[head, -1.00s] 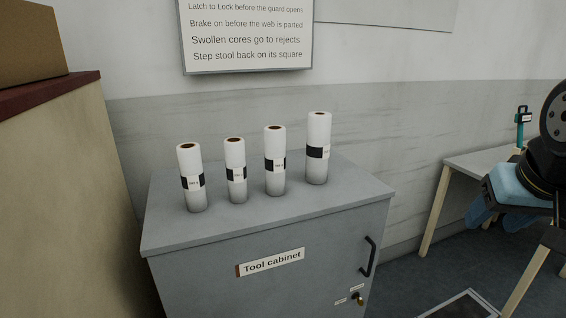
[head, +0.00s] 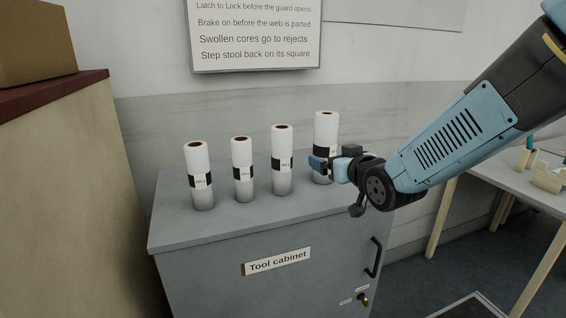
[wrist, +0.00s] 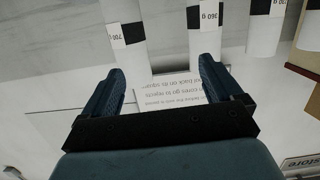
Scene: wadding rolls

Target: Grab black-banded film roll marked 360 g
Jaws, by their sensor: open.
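Four white film rolls with black bands stand upright in a row on the cabinet top. In the wrist view, which is upside down, the roll marked 360 g (wrist: 205,40) is beyond the right finger's tip. By the reversed order it is third from left in the head view (head: 282,180). In the head view my gripper (head: 330,160) is right of the 360 g roll and partly covers the rightmost roll (head: 326,128). That roll's label seems to read 700 g in the wrist view (wrist: 130,50).
Two more banded rolls (head: 199,160) (head: 242,155) stand to the left on the grey tool cabinet (head: 215,235). A tan unit with a dark red top (head: 60,90) rises at left. A wall sign (head: 255,45) hangs behind. A worktable stands at right.

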